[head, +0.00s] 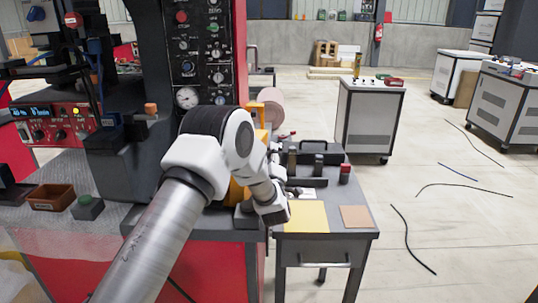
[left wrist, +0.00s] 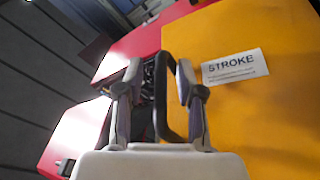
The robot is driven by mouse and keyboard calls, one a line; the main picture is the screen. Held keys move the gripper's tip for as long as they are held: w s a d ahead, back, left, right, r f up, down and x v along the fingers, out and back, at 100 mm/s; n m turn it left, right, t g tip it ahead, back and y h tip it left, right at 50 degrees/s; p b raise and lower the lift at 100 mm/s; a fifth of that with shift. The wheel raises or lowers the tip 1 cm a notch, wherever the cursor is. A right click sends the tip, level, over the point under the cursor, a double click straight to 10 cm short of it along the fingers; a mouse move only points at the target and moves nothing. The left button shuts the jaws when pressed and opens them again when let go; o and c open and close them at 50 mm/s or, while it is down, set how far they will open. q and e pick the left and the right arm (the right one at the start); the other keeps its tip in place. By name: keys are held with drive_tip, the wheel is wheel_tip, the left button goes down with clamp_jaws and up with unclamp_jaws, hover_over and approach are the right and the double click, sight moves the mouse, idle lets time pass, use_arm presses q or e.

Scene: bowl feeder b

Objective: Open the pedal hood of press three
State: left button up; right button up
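In the left wrist view my left gripper (left wrist: 159,75) has its two fingers apart. A black loop-shaped handle (left wrist: 166,125) shows between them, close to the right finger; I cannot tell whether they touch. A yellow panel (left wrist: 270,110) with a white "STROKE" label (left wrist: 235,67) lies to the right of the fingers. In the head view my left arm bends down in front of the red and black press (head: 200,25), and the fingers cannot be made out. A yellow part (head: 237,190) shows partly behind the arm. I cannot tell which part is the pedal hood. My right gripper is out of view.
A grey side table (head: 327,240) with bottles and a yellow sheet (head: 305,217) stands right of the arm. A grey cabinet (head: 368,122) stands behind. Cables (head: 408,240) lie on open floor.

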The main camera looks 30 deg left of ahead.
use_arm(q)
clamp_jaws()
drive_tip(key=shift+s+a+r+n+g+y+b, duration=0.15)
drive_tip(key=shift+s+a+r+n+g+b, duration=0.2)
drive_tip(key=shift+a+r+n, duration=0.35)
drive_tip(key=shift+s+a+r+n+g+y+b, duration=0.15)
drive_tip(key=shift+s+a+r+n+b, duration=0.15)
drive_tip(key=shift+s+a+r+n, duration=0.35)
drive_tip(key=shift+o, duration=0.3)
unclamp_jaws()
drive_tip(key=shift+w+f, duration=0.15)
drive_tip(key=shift+w, duration=0.05)
drive_tip(key=v, duration=1.2)
